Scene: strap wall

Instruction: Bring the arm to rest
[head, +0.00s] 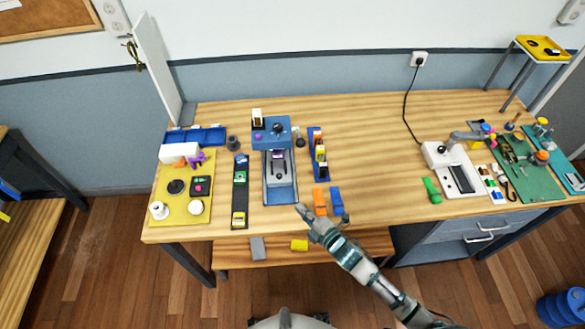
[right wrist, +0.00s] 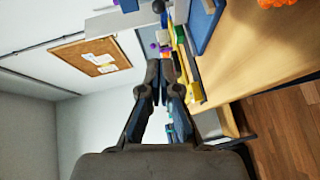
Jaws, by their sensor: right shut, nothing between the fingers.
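My right gripper (head: 307,214) is at the front edge of the wooden table, just in front of the blue machine (head: 274,133). Its arm comes in from the lower right. In the right wrist view its two fingers (right wrist: 165,68) are together with nothing between them. An orange block (head: 319,201) and a blue block (head: 336,201) lie on the table just right of the fingertips. My left gripper does not show in the head view.
A yellow mat (head: 181,212) with several small items is at the left. A black strip (head: 239,214) with toy cars lies beside it. A white device (head: 455,181) and a green board (head: 540,184) are at the right. The table's middle right is clear.

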